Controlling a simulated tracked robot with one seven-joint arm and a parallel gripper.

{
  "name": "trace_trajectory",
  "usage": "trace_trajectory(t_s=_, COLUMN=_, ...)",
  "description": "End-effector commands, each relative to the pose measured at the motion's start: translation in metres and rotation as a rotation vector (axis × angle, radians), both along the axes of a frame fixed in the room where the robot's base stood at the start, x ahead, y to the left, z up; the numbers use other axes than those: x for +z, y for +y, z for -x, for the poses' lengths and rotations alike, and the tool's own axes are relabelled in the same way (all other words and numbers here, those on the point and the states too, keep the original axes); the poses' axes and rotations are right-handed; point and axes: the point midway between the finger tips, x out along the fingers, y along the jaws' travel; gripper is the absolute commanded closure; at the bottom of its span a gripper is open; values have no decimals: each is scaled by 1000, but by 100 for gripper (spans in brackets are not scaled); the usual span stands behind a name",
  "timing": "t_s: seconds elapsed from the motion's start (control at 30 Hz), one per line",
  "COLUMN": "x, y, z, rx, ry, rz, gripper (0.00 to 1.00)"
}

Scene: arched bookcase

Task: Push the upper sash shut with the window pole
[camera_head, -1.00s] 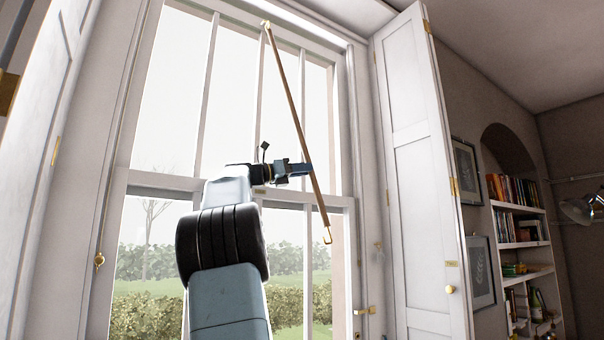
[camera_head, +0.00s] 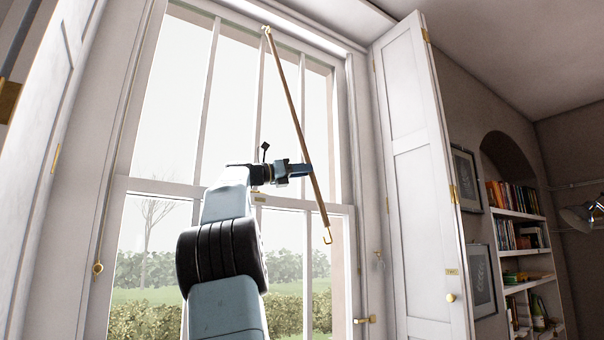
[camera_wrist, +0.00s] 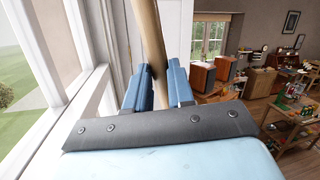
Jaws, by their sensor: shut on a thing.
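The window pole (camera_head: 291,103) is a long wooden rod with brass ends, tilted with its top leaning left. My gripper (camera_head: 304,169) is shut on it below its middle. In the wrist view the pole (camera_wrist: 148,35) rises between the blue fingers of my gripper (camera_wrist: 156,88). The pole's upper tip is at the top rail of the upper sash; I cannot tell if it touches. Its lower end, a brass hook, hangs free in front of the lower sash. The white upper sash (camera_head: 160,187) has tall panes. My arm hides part of the window's middle.
White shutters stand folded open at the left (camera_head: 45,150) and right (camera_head: 415,150) of the window. A brass latch (camera_head: 366,319) projects at lower right. Framed pictures and an arched bookcase (camera_head: 523,250) are farther right. The wrist view shows a cluttered workbench (camera_wrist: 290,120) in the room.

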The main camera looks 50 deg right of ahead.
Motion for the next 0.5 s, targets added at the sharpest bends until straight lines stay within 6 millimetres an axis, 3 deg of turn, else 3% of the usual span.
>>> trace_trajectory(t_s=0.5, x=-12, y=1, z=1, rx=2, ry=-1, rz=1, gripper=100)
